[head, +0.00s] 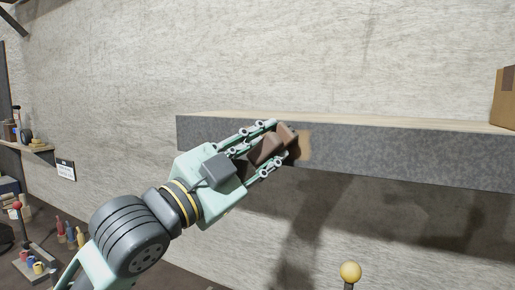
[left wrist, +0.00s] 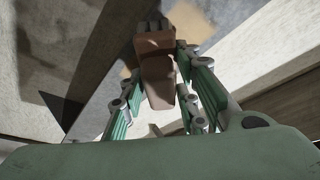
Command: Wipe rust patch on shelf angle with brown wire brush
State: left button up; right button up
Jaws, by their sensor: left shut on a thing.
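My left gripper (head: 276,150) is shut on the brown wire brush (head: 267,150). The brush also shows between the fingers in the left wrist view (left wrist: 157,82), its dark bristle end pointing away from the palm. The rust patch (head: 304,146) is a tan-orange area on the grey front face of the shelf angle (head: 420,155). The brush end is right at the left side of the patch and hides part of it; I cannot tell whether the bristles touch. In the left wrist view, a tan bit of the patch (left wrist: 188,18) shows beside the brush. My right gripper is not in view.
A cardboard box (head: 505,97) stands on the shelf at the far right. A yellow ball on a post (head: 349,272) is below the shelf. Another shelf (head: 28,147) with small items and several coloured bottles (head: 70,234) are at the left.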

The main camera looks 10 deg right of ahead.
pick_arm(q)
jog(key=shift+s+d+p, duration=0.15)
jog(key=shift+s+d, duration=0.5)
jog(key=shift+d, duration=0.3)
jog(key=shift+s+d+p, duration=0.1)
jog(key=shift+s+d, duration=0.5)
jog(key=shift+d, duration=0.35)
jog(key=shift+s+d+p, duration=0.15)
jog(key=shift+s+d, duration=0.5)
jog(key=shift+d, duration=0.3)
